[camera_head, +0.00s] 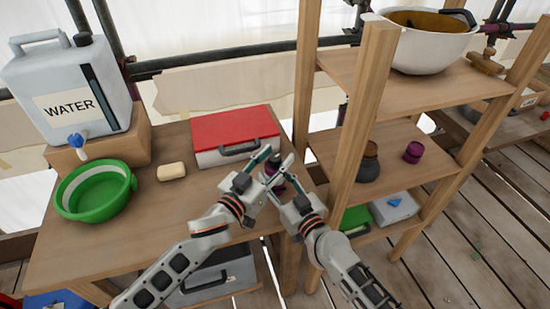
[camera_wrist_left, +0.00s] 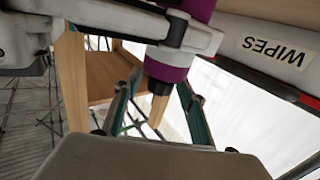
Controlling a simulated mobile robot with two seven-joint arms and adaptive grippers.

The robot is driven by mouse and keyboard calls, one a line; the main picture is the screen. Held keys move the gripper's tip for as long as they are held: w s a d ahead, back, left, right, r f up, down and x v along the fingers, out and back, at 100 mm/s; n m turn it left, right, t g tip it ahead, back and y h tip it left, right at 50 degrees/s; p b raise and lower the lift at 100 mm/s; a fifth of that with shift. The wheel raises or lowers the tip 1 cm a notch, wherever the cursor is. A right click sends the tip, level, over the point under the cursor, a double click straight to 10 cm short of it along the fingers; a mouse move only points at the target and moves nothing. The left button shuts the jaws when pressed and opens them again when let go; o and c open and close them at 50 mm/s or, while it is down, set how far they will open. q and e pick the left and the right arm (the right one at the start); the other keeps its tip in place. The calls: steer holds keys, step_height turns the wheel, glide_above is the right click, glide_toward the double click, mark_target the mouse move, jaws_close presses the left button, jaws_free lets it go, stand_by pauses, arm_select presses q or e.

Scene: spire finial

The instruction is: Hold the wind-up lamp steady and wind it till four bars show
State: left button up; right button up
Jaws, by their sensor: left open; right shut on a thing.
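The wind-up lamp (camera_head: 278,187) is mostly hidden between my grippers at the right edge of the table. In the left wrist view it shows as a purple body (camera_wrist_left: 183,62) with a dark end. My right gripper (camera_head: 283,176) is shut on the lamp; part of it crosses the top of the left wrist view. My left gripper (camera_head: 267,167) is open, and its teal fingers stand on either side of the lamp's dark end with gaps visible (camera_wrist_left: 158,108). No charge bars can be made out, and the winding part cannot be told apart.
A red-lidded box (camera_head: 234,128) stands close behind the grippers; its WIPES label shows in the left wrist view (camera_wrist_left: 272,50). A wooden shelf post (camera_head: 362,115) rises close on the right.

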arm_select(q)
steer(key=c, duration=1.2)
steer(key=shift+o, duration=0.2)
steer(key=shift+m+h, duration=0.3)
steer(key=shift+h, duration=0.1)
steer(key=m+g+h, duration=0.2)
steer(key=g, duration=0.1)
steer(key=m+g+h, duration=0.3)
steer(key=shift+r+g, duration=0.15)
steer(key=shift+g, duration=0.15)
steer(key=shift+d+m+g+h, duration=0.1)
steer(key=shift+m+g+h, duration=0.5)
steer(key=shift+m+g, duration=1)
steer(key=shift+m+g+h, duration=0.6)
steer(key=shift+m+g, duration=0.5)
steer(key=shift+g, duration=1.3)
steer(key=shift+s, duration=0.1)
